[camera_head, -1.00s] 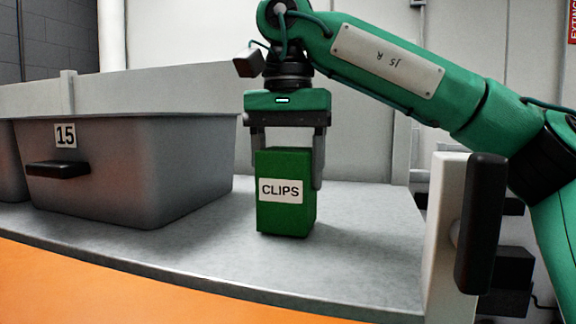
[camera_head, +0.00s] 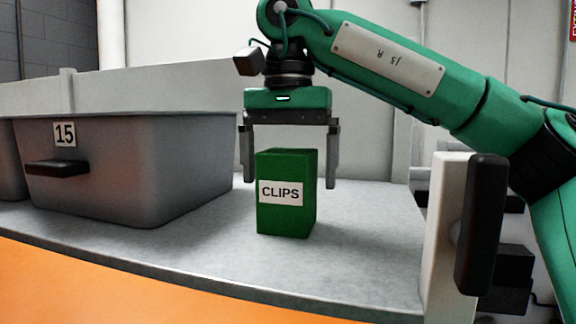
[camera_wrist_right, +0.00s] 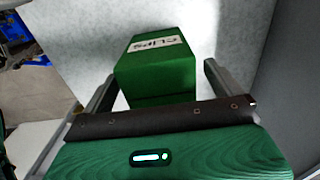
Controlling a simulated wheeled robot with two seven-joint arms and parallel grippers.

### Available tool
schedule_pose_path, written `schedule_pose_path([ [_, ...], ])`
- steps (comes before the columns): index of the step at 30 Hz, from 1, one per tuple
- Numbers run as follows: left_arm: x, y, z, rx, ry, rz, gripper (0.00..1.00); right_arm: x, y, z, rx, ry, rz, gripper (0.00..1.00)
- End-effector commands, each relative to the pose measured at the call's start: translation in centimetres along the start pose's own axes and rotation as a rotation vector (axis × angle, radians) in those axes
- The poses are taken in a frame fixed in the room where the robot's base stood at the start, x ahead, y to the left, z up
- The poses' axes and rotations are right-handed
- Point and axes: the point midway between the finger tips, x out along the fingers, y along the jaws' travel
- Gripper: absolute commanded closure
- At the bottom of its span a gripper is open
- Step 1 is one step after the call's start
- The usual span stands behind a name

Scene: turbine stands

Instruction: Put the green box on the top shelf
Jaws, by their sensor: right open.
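The green box (camera_head: 286,218) with a white CLIPS label stands upright on the grey shelf (camera_head: 370,240), right of the large grey bin. My right gripper (camera_head: 289,170) is over the box, pointing down, with its fingers spread on either side and gaps between them and the box. In the right wrist view the box (camera_wrist_right: 155,68) sits between the open fingers (camera_wrist_right: 160,85), apart from both. My left gripper is not in view.
A grey bin (camera_head: 190,170) marked 15 stands to the left of the box. A pale post with a black handle (camera_head: 481,225) rises at the shelf's right end. The shelf in front of the box is clear up to its orange front edge.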

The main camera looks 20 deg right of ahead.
Motion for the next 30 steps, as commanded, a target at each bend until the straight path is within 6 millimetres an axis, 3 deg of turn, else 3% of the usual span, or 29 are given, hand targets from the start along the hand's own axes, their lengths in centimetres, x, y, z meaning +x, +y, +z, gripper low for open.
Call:
schedule_pose_path([
  [6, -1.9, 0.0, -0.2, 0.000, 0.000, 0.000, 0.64, -2.3, 0.0, 0.0, 0.000, 0.000, -0.001, 0.04],
  [21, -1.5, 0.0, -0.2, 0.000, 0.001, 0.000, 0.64, -5.9, 0.0, 0.1, 0.000, 0.002, 0.000, 0.04],
  [30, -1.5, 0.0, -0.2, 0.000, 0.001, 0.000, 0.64, -6.5, 0.0, 0.0, 0.000, 0.001, -0.001, 0.04],
])
